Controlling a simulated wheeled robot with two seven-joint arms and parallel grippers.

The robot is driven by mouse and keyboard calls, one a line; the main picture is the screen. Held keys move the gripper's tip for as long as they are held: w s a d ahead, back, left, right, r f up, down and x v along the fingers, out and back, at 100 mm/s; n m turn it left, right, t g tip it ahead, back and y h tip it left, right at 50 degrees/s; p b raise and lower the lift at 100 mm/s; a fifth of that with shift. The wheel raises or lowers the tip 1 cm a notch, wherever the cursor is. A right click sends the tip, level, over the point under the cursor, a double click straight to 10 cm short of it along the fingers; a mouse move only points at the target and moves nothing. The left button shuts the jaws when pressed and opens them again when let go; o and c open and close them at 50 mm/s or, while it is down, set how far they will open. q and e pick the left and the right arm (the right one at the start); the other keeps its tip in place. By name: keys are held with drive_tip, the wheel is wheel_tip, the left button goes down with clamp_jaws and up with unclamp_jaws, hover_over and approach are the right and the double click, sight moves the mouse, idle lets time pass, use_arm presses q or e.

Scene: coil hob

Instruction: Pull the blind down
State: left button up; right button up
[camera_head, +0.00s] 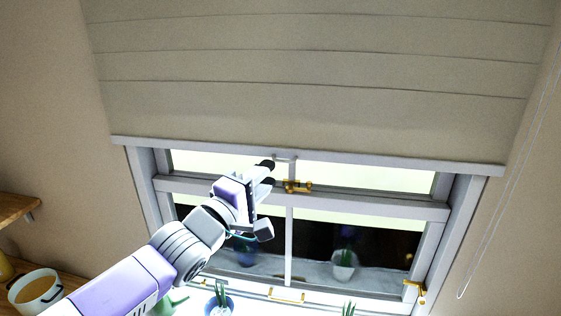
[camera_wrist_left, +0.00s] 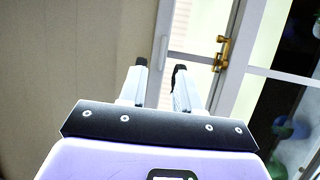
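The beige blind (camera_head: 310,90) hangs in wide folds over the upper part of the window. Its pale bottom bar (camera_head: 400,163) runs across the window top, with a small pull tab (camera_head: 285,157) near its middle. My left gripper (camera_head: 268,173) is just below and left of the tab, its fingers apart and nothing seen held. In the left wrist view, the fingertips (camera_wrist_left: 160,68) are spread, with the blind (camera_wrist_left: 75,55) at left and the bar ahead of them. I cannot tell if a finger touches the tab. My right gripper is out of view.
A brass window latch (camera_head: 298,186) sits right of the gripper; it also shows in the wrist view (camera_wrist_left: 222,53). A looped cord (camera_head: 490,235) hangs at right. Potted plants (camera_head: 220,300) stand below on the sill. A pot (camera_head: 35,290) is at lower left.

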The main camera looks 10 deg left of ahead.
use_arm(q)
drive_tip(key=x, duration=0.6)
drive_tip(key=shift+f, duration=0.1)
clamp_jaws()
idle(1.3)
